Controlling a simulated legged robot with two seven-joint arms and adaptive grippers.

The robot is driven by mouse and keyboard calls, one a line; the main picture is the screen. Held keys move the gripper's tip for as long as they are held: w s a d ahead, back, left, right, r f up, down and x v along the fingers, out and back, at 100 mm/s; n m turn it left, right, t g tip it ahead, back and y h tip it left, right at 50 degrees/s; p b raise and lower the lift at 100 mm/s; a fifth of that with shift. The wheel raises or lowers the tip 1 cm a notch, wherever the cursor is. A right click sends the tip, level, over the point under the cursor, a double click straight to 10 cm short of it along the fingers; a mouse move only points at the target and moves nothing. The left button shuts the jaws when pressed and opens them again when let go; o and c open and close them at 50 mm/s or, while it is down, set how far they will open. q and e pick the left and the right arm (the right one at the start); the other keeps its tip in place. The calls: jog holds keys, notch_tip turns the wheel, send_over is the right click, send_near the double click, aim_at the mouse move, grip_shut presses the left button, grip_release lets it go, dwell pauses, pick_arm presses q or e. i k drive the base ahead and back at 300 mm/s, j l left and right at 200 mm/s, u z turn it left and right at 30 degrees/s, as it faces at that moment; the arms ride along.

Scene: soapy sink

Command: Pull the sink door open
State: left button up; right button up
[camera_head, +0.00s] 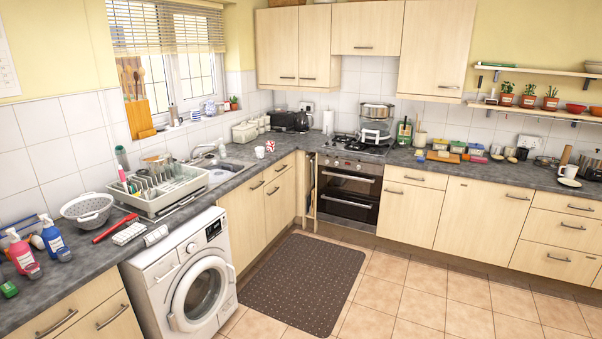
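The sink (222,174) is set in the dark grey worktop along the left wall, with its tap (203,150) behind it. Below it are light wood cupboard fronts. The nearer door (242,222) stands right beside the washing machine, and the farther door (280,205) is to its right, toward the corner. Both look shut and flush. Dark metal bar handles, such as one near the top of the nearer door (257,185), show along their upper edges. Neither of my grippers is in view.
A white washing machine (188,275) with a round door stands left of the cupboards. A dark dotted mat (303,283) lies on the tiled floor (400,290) before them. A dish rack (165,190) sits on the worktop. The oven (347,190) is at the back. The floor is otherwise clear.

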aim_at(243, 206)
jog(key=i, duration=2.4)
